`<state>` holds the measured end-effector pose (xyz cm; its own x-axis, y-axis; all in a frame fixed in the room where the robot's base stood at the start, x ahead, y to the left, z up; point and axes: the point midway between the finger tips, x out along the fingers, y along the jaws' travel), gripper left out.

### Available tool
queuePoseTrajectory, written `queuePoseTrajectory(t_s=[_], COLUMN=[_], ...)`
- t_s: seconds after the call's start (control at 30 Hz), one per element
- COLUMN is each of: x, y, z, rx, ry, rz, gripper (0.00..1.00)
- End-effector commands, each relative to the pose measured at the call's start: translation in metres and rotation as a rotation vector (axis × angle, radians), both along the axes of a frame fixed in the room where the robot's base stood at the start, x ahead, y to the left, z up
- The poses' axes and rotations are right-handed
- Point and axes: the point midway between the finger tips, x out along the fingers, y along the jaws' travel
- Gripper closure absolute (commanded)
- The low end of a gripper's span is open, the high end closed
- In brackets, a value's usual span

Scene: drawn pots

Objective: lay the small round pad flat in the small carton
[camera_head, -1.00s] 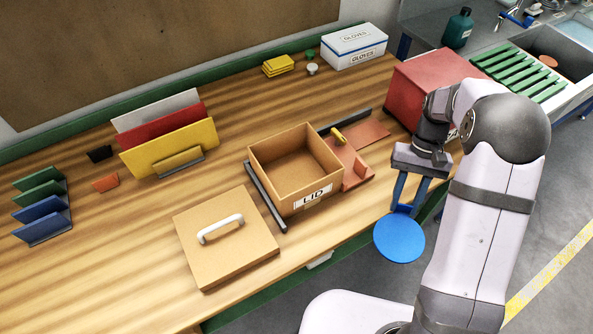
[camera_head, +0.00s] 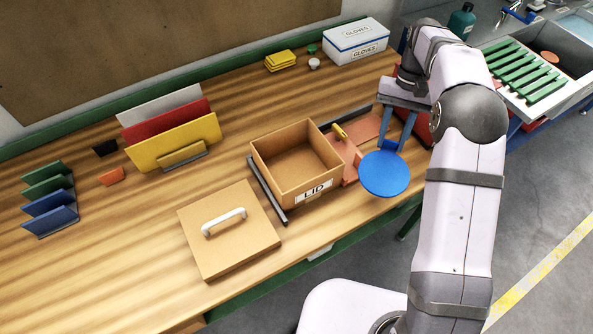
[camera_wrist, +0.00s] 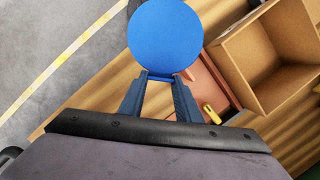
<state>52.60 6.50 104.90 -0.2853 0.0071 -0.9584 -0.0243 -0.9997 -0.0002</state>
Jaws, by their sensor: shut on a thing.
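The small round pad (camera_head: 384,175) is a flat blue disc with a short tab. My gripper (camera_head: 392,143) is shut on the tab and holds the pad out in front, to the right of the carton and above the bench's front edge. In the wrist view the pad (camera_wrist: 166,38) is beyond the fingertips of my gripper (camera_wrist: 160,76).
A square lid with a white handle (camera_head: 229,231) lies left of the carton. A reddish fixture with a yellow clamp (camera_head: 349,160) sits right beside the carton. A red box (camera_head: 424,128) is partly hidden behind my arm. Colored folders (camera_head: 173,143) stand at left.

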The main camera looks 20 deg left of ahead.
Motion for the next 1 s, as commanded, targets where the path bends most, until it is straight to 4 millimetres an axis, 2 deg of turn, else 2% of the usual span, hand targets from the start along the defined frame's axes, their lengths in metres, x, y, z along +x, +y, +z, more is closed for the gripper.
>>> queuePoseTrajectory(t_s=[0.1,0.33,0.77,1.0], x=[0.018,0.036,0.045,0.043], y=[0.018,0.043,0.068,0.094], z=[0.025,0.058,0.082,0.096], rx=[0.000,-0.002,-0.006,-0.014], ry=[-0.025,-0.061,-0.099,-0.138], rz=[-0.005,-0.029,-0.074,-0.147], gripper=[0.90,0.90,0.90,0.90])
